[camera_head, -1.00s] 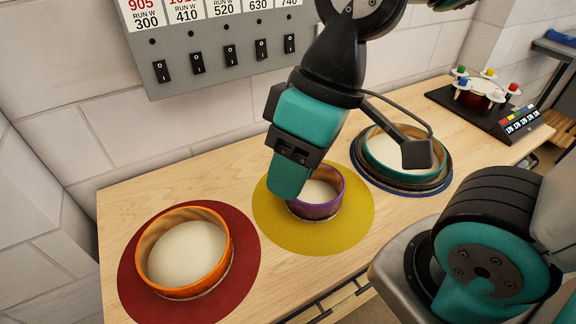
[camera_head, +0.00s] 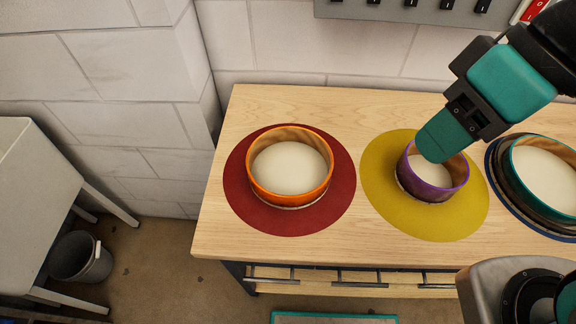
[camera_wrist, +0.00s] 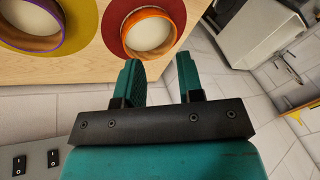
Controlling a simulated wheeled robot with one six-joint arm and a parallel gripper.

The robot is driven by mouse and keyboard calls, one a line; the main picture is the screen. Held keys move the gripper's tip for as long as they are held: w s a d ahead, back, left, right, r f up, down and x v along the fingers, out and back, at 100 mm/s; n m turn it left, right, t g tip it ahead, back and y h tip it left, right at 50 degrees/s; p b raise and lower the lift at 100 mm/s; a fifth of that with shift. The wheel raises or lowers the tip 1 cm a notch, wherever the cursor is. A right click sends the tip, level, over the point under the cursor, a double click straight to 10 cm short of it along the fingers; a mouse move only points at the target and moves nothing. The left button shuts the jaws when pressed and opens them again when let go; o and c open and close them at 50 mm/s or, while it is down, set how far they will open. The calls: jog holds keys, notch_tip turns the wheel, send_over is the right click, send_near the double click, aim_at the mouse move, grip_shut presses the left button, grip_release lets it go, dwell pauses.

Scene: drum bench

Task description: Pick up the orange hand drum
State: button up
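The orange hand drum (camera_head: 290,167) stands with its pale inside facing up on a round dark red mat (camera_head: 243,196), at the left of the bench. It also shows at the top middle of the wrist view (camera_wrist: 148,31). My gripper (camera_head: 437,148) hangs above the purple drum (camera_head: 432,186), to the right of the orange drum and apart from it. In the wrist view its two teal fingers (camera_wrist: 160,70) stand apart with nothing between them, so it is open and empty.
The purple drum sits on a yellow mat (camera_head: 386,200). A teal-rimmed drum (camera_head: 545,176) stands at the right. A grey switch box (camera_head: 420,8) hangs on the wall. A bin (camera_head: 82,258) and a white table (camera_head: 45,190) are at the left. The bench's left end is clear.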

jog(key=shift+o, duration=0.2)
jog(key=m+h+b, duration=0.4)
jog(key=m+b, duration=0.7)
jog(key=m, duration=0.2)
send_over(326, 179)
notch_tip(326, 179, down, 15)
jog(key=shift+m, duration=0.3)
jog(key=f, duration=1.1)
jog(key=shift+s+a+f+p, duration=0.2)
jog(key=shift+f+p, duration=0.2)
jog(key=shift+w+d+f+p, duration=0.1)
jog(key=shift+f+p, duration=0.1)
jog(key=shift+f, duration=1.15)
jog(key=shift+w+d+f+p, duration=0.1)
jog(key=shift+f+p, duration=0.1)
jog(key=shift+f, duration=1.15)
grip_shut()
